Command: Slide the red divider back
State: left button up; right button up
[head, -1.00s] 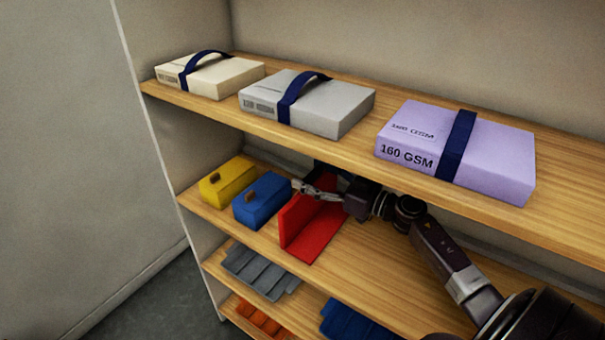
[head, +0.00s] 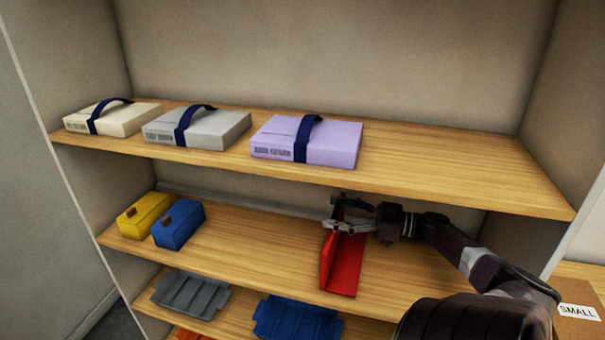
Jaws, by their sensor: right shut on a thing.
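The red divider (head: 346,265) stands on the middle shelf (head: 260,250), right of its centre, with an upright wall and a flat foot reaching to the right. My right gripper (head: 345,217) is at the back upper part of the divider and is shut on its upright wall. The arm comes in from the right. My left gripper is not in view.
A yellow box (head: 144,215) and a blue box (head: 178,225) stand at the shelf's left, with bare shelf between them and the divider. The upper shelf (head: 440,170) holds three strapped packs. Grey (head: 190,294) and blue (head: 295,318) items lie below.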

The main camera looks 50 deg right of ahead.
jog(key=v, duration=1.1)
jog(key=shift+s+d, duration=0.1)
jog(key=shift+s, duration=0.3)
jog(key=o, duration=1.7)
